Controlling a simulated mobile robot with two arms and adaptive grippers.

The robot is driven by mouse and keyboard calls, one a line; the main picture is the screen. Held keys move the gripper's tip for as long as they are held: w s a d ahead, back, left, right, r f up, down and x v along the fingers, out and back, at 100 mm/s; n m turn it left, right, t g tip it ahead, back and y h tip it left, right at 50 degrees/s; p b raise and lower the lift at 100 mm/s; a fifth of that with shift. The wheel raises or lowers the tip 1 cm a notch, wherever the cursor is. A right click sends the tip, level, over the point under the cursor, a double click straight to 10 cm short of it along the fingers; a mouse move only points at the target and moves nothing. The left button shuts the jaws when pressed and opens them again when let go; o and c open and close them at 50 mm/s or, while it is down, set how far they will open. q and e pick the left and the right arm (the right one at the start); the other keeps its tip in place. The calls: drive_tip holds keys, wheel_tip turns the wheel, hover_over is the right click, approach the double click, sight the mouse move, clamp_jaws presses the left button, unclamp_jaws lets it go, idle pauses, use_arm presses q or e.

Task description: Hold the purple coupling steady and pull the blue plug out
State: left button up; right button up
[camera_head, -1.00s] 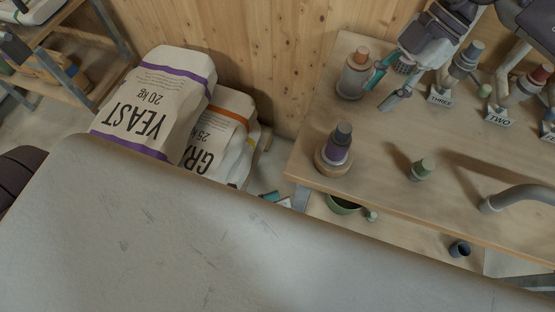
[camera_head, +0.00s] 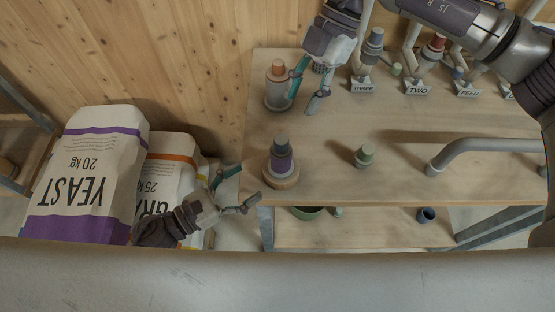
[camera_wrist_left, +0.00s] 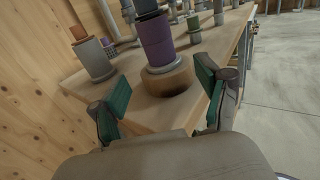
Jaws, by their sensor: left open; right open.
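The purple coupling (camera_head: 281,166) stands upright in a round wooden base near the table's front left corner. A dark blue-grey plug (camera_head: 281,143) sits in its top. In the left wrist view the coupling (camera_wrist_left: 157,42) is ahead, above the space between the fingers, with the plug (camera_wrist_left: 146,6) cut off by the top edge. My left gripper (camera_head: 240,188) is open and empty, left of the coupling and apart from it. My right gripper (camera_head: 304,97) is open with fingers pointing down, behind and right of the coupling, apart from it, beside a grey coupling with an orange top (camera_head: 276,86).
A green fitting (camera_head: 364,155) and a bent grey pipe (camera_head: 480,146) stand to the right on the wooden table (camera_head: 330,185). Labelled pipe fittings line the back. A lower shelf (camera_head: 370,232) holds a bowl and a dark cup.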

sight(272, 167)
use_arm(q)
drive_tip(key=x, duration=1)
drive_tip(key=shift+d, duration=0.1)
